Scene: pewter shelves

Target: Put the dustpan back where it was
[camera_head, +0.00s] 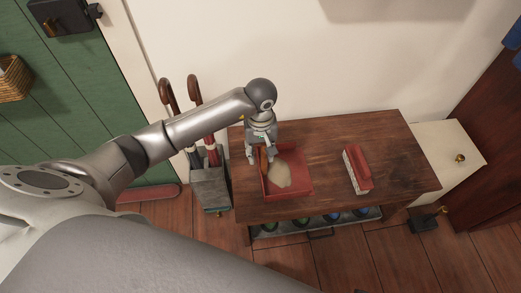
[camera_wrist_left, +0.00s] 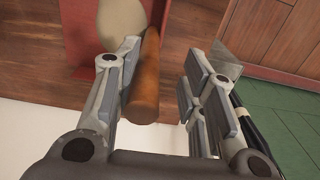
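The red dustpan (camera_head: 299,181) lies on the dark wooden table top (camera_head: 330,135), with a beige pile (camera_head: 280,174) in its pan. Its brown wooden handle (camera_head: 264,160) points toward the wall side, by my left gripper (camera_head: 257,156). In the left wrist view, my left gripper (camera_wrist_left: 163,62) has its fingers spread, with the handle (camera_wrist_left: 145,85) between them. The handle lies close to the left-hand finger, and a clear gap shows to the other finger. I cannot tell whether that finger touches it. My right gripper is not in view.
A red brush (camera_head: 358,168) with pale bristles lies to the right on the table. A grey umbrella stand (camera_head: 210,188) with umbrellas stands just left of the table. Several bottles sit on a lower shelf (camera_head: 317,222). A cream cabinet (camera_head: 448,152) is at the right. The middle of the table is clear.

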